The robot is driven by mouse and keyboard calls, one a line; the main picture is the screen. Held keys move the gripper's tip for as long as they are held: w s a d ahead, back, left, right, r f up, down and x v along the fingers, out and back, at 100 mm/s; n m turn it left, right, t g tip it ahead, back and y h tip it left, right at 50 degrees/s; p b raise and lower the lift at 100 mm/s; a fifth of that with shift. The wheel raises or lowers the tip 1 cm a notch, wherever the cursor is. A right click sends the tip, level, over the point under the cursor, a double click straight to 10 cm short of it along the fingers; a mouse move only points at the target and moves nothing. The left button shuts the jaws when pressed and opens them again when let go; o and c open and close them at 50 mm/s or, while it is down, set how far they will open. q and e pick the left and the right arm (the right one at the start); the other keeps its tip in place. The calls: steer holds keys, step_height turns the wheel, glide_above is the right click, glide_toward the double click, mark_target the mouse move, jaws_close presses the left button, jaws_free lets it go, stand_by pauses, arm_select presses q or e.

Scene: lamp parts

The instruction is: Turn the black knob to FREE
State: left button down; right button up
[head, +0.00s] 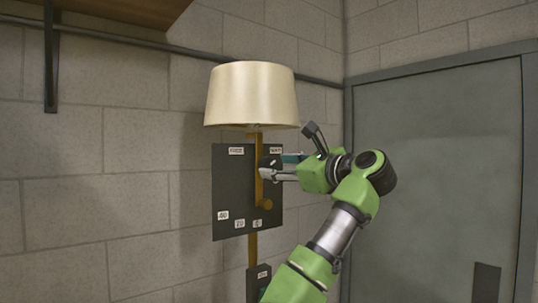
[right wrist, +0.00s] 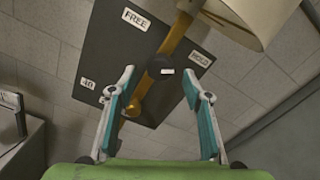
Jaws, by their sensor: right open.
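The black knob (right wrist: 154,67) sits on a dark panel (right wrist: 100,50), in front of a brass-coloured bar. A white mark lies on its right side in the right wrist view, towards the HOLD label (right wrist: 200,58). The FREE label (right wrist: 135,18) is at the panel's upper edge there. My right gripper (right wrist: 158,76) is open, its two fingers on either side of the knob in that view; I cannot tell whether they touch it. In the head view my right gripper (head: 274,165) is at the panel (head: 230,185) and mostly hides the knob. My left gripper is not visible.
A cream lampshade (head: 252,95) is just above the panel. A brass-coloured arm with a round end (head: 263,203) hangs below the gripper. Number labels (head: 223,215) line the panel's lower edge. A grey door (head: 435,170) is at right, a wooden shelf (head: 130,10) at upper left.

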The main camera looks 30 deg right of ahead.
mark_target(270, 165)
steer(key=w+p, duration=0.1)
steer(key=w, duration=0.3)
steer(key=shift+w+a+p, duration=0.15)
steer(key=shift+p, duration=0.2)
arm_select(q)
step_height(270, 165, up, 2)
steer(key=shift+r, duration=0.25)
arm_select(e)
steer(key=c, duration=1.1)
